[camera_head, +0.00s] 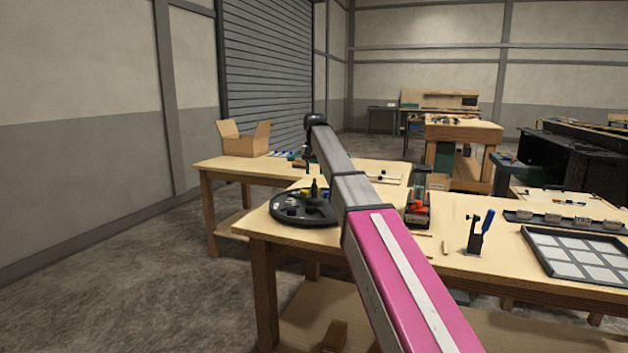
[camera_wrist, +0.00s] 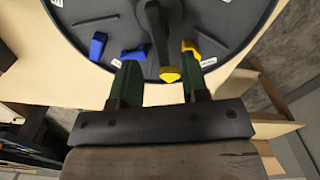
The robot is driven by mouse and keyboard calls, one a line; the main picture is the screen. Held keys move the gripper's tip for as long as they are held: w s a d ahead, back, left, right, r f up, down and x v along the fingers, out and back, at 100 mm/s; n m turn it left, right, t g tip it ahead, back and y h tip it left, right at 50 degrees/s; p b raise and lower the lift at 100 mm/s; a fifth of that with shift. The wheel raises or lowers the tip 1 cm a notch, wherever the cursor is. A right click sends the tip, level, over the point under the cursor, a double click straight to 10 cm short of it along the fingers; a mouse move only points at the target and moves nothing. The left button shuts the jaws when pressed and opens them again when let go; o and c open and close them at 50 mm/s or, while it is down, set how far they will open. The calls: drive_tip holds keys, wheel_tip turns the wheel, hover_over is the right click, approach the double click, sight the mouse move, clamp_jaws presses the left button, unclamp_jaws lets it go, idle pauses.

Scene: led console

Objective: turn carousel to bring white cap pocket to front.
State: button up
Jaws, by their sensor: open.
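The carousel (camera_head: 290,218) is a round dark grey tray at the left end of the front bench, with small white, yellow and blue pieces on it. It fills the top of the wrist view (camera_wrist: 220,20). There, blue caps (camera_wrist: 97,46) lie left of a black upright post (camera_wrist: 155,22), and a yellow cap (camera_wrist: 190,48) lies right of it. A yellow-ended piece (camera_wrist: 170,74) shows between the fingers. My gripper (camera_wrist: 160,72) is open, with its green fingers apart over the carousel's edge. I cannot tell whether it touches anything. No white cap is distinct in the wrist view.
A red and black device (camera_head: 418,208) stands right of the carousel, beyond my arm. Farther right are a black holder with a blue-handled tool (camera_head: 476,238) and a tray of pale squares (camera_head: 575,255). An open cardboard box (camera_head: 244,139) sits on the back-left bench.

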sight(315, 180)
drive_tip(key=shift+f, duration=1.95)
clamp_jaws()
